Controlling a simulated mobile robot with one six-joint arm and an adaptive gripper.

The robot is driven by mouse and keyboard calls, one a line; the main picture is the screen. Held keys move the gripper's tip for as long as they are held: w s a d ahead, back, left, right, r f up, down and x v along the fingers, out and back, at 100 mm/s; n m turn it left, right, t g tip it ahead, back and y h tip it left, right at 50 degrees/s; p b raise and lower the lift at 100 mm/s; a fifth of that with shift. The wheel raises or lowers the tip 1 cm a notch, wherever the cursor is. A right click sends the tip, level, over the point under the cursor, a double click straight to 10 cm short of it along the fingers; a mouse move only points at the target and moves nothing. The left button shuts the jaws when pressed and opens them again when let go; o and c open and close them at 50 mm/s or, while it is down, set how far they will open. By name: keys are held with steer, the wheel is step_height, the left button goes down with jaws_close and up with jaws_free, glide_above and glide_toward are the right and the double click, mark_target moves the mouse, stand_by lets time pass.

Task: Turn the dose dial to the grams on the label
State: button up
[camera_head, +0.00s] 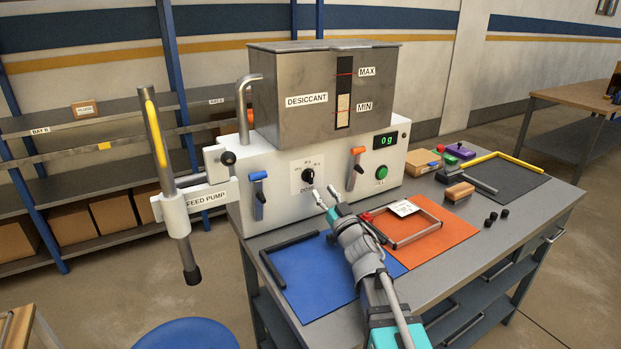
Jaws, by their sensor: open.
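The dose dial (308,175) is a black knob on a white plate on the front of the white machine (280,190). Small marks surround it, too small to read. My gripper (326,196) is open, just below and to the right of the dial and seemingly apart from it. It hides part of the lettering under the dial. A white label (404,208) lies by the frame on the orange mat; its text is too small to read. The green display (386,140) shows 0 g.
A blue-handled lever (259,190) and an orange-handled lever (356,167) flank the dial. A green button (381,172) is at right. The desiccant hopper (290,97) stands above. The feed pump (176,195) is at left. A blue mat (310,285) and orange mat (445,240) lie in front.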

mark_target(312, 173)
stand_by(0.3)
steer(key=shift+p+x, duration=1.45)
steer(key=shift+x, duration=2.3)
